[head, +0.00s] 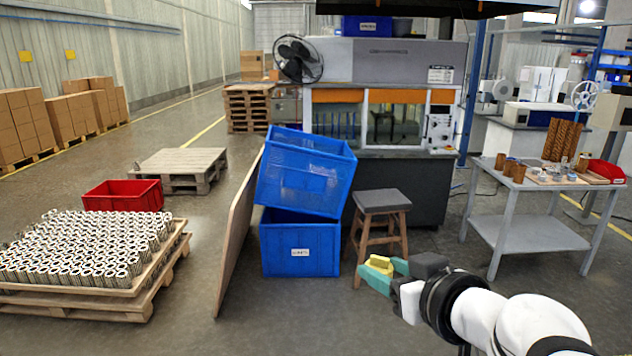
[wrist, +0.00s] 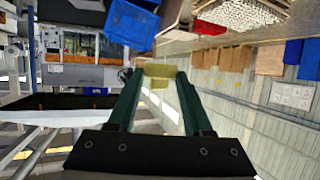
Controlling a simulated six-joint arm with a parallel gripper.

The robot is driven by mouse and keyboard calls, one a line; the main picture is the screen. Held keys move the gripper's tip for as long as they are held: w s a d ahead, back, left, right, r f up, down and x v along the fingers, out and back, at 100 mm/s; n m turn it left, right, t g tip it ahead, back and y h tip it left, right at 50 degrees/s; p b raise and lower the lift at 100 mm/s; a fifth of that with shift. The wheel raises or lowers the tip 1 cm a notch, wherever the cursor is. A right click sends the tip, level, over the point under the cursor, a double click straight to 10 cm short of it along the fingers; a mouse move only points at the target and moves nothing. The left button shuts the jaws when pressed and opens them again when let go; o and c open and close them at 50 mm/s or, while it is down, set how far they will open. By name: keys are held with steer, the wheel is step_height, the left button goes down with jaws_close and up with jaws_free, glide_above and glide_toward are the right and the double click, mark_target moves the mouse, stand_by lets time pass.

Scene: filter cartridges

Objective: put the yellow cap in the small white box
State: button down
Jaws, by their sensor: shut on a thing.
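The yellow cap (head: 380,262) is held in the air between the green fingers of my gripper (head: 381,266), in front of the wooden stool. In the wrist view the yellow cap (wrist: 160,71) sits between the tips of the two dark green fingers of my gripper (wrist: 160,82). I cannot make out the small white box for certain in either view. The grey table (head: 527,202) at the right holds a board with several small parts, too small to tell apart.
A wooden stool (head: 382,201) stands just behind my gripper. Two stacked blue crates (head: 300,248), the upper one tilted, stand left of it. A red bin (head: 604,171) and brown cylinders are on the grey table. A pallet of white cartridges (head: 90,303) is at left.

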steer(key=s+d+f+n+g+y, duration=0.1)
steer(key=s+d+f+n+y, duration=0.1)
steer(key=f, duration=0.7)
steer(key=s+d+f+n+g+y, duration=0.2)
steer(key=d+f, duration=0.3)
steer(key=f, duration=0.5)
steer(key=shift+s+d+n+y, duration=0.15)
steer(key=shift+s+n+y, duration=0.3)
steer(key=shift+n+y, duration=0.25)
steer(key=shift+g, duration=0.3)
steer(key=w+a+f, duration=0.1)
steer(key=a+f, duration=0.1)
steer(key=a, duration=0.1)
steer(key=w+a+f, duration=0.2)
steer(key=a, duration=0.2)
steer(key=w+a+f, duration=0.2)
steer(key=a+f, duration=0.1)
steer(key=shift+w+a, duration=0.1)
steer(key=shift+a, duration=0.05)
step_height(320, 180, down, 4)
steer(key=shift+a+r, duration=0.1)
steer(key=shift+r, duration=0.05)
steer(key=shift+c, duration=1.6)
jaws_free()
